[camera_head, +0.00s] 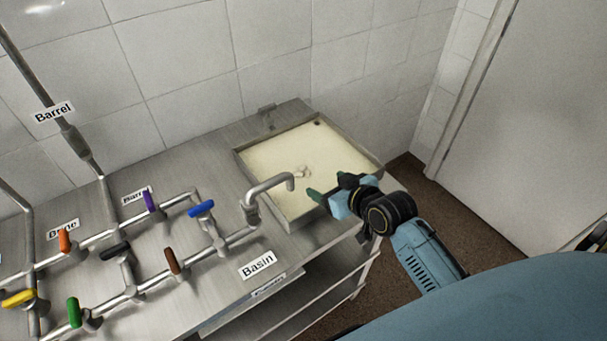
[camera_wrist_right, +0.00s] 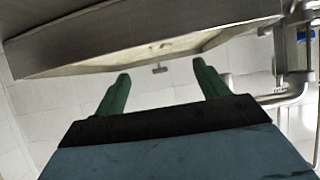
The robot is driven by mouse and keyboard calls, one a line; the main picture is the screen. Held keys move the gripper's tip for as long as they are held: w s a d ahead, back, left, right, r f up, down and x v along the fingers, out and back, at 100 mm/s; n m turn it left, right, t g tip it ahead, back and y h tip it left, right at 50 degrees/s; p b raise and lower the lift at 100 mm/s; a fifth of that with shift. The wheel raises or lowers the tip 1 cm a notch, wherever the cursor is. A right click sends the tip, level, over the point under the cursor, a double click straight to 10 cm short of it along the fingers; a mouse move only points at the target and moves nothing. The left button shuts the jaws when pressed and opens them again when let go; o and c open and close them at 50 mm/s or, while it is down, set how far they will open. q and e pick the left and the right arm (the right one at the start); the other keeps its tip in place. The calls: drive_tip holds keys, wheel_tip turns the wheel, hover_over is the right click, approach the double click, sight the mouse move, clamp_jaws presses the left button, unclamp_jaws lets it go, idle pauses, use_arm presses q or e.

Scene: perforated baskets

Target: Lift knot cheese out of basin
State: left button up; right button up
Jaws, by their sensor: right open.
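The basin (camera_head: 357,159) is a square metal sink filled with a pale cream liquid or surface. A small whitish lump, which looks like the knot cheese (camera_head: 303,173), sits in it near the middle, close to the tap's spout. My right gripper (camera_head: 328,187) is over the basin's near right edge, just to the lower right of the lump. Its green fingers are apart with nothing between them. In the right wrist view the open fingers (camera_wrist_right: 160,72) point toward the basin (camera_wrist_right: 90,65); the cheese is not clear there. My left gripper is not in view.
A metal tap (camera_head: 268,188) bends over the basin's left side, close to the lump. Pipes with coloured valve handles, such as a blue one (camera_head: 201,208), cover the counter at left. A "Basin" label (camera_head: 258,265) lies in front. Tiled wall stands behind.

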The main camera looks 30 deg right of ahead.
sight(307, 174)
drive_tip(key=b+x, duration=0.1)
drive_tip(key=x, duration=1)
drive_tip(key=shift+w+d, duration=0.1)
drive_tip(key=c, duration=1.1)
